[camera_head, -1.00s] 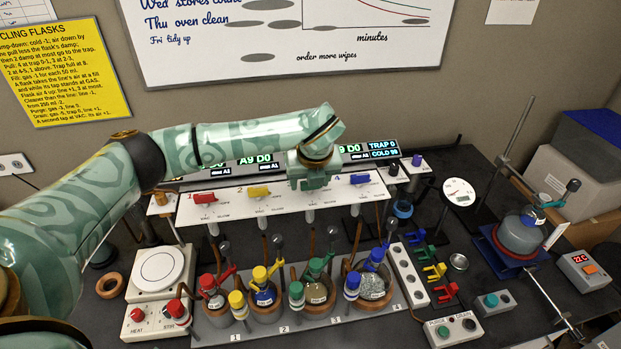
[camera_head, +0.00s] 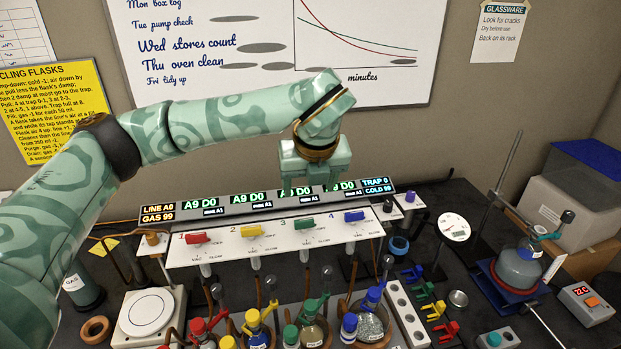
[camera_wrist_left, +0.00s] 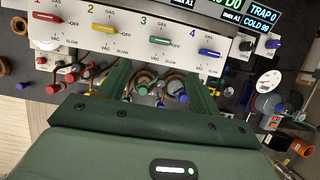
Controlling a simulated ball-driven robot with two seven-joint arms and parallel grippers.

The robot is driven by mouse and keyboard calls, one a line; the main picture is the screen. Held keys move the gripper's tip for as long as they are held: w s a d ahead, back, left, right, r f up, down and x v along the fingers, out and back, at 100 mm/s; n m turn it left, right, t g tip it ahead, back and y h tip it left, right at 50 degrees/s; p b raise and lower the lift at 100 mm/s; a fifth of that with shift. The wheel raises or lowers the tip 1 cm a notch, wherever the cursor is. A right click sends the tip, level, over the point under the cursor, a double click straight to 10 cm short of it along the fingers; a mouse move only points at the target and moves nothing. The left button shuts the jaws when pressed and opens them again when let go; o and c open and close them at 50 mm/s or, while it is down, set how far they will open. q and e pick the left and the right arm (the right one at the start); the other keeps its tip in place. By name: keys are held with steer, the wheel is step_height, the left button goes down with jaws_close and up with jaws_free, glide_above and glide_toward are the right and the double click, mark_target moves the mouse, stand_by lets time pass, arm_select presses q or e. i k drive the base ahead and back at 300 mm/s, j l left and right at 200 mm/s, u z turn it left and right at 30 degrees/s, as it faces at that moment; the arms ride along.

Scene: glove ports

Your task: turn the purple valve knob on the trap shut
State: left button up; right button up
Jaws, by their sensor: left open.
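My right gripper is not in view.
The white panel (camera_head: 270,245) carries red, yellow, green and blue taps. A black knob (camera_head: 388,204) is close left of the purple one. Below are capped flasks and a hotplate (camera_head: 147,312). A round gauge (camera_head: 454,227) and a clamped flask (camera_head: 520,265) stand to the right.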

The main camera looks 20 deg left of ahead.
mark_target(410, 196)
steer(key=k+l, duration=0.8)
steer(key=l, duration=0.1)
